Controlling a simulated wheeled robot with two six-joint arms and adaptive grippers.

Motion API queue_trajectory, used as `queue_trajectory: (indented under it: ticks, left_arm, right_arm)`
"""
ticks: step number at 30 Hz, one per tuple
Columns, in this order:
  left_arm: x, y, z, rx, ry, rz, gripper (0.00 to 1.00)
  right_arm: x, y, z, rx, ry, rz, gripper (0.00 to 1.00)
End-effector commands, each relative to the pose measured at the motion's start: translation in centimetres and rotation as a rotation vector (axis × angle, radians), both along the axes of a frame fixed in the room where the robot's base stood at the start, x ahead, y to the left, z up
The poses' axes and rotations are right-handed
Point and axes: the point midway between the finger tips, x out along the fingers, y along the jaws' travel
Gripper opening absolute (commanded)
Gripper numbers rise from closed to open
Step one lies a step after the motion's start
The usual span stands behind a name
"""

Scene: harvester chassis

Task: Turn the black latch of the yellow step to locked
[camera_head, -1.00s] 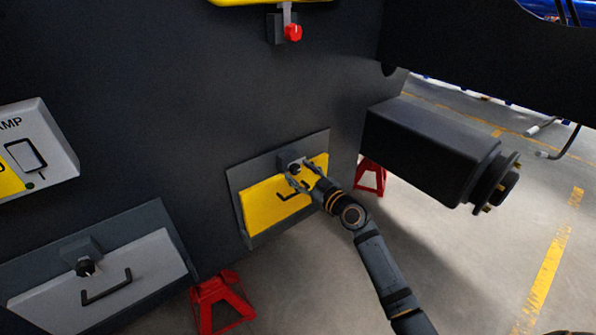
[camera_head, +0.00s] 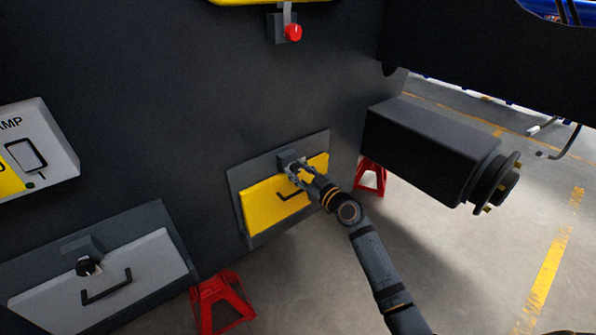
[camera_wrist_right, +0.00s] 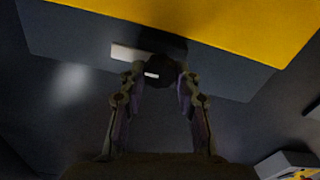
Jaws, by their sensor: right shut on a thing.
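The yellow step (camera_head: 262,212) is a flat yellow panel with a black handle, set in a grey frame low on the dark chassis wall. It also shows as a yellow area in the right wrist view (camera_wrist_right: 230,28). Its black latch (camera_wrist_right: 160,70) is a round dark knob with a small white mark, at the panel's top edge. My right gripper (camera_head: 298,171) is shut on the latch, with one finger on each side of it in the right wrist view. In the head view the fingers mostly hide the knob. My left gripper is not in view.
A grey step (camera_head: 120,280) with its own black knob (camera_head: 87,266) is at lower left. Red stands (camera_head: 222,300) stand on the floor. A black box-shaped axle part (camera_head: 430,150) juts out right of my right arm. A red knob (camera_head: 293,33) is above.

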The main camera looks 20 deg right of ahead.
Motion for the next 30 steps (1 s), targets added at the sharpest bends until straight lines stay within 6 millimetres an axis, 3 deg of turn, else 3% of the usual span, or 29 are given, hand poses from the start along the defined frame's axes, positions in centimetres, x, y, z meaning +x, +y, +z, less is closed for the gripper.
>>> queue_trajectory:
  ticks: [11,20,30]
  left_arm:
    - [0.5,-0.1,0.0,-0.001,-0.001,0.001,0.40]
    - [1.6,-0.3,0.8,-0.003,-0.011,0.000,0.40]
    - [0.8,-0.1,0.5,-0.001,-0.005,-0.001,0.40]
  right_arm:
    - [0.0,-0.1,-0.1,0.170,0.063,0.000,0.01]
    - [0.1,-0.2,-0.1,0.433,0.158,0.000,0.01]
    - [0.1,-0.3,-0.1,0.736,0.269,-0.001,0.01]
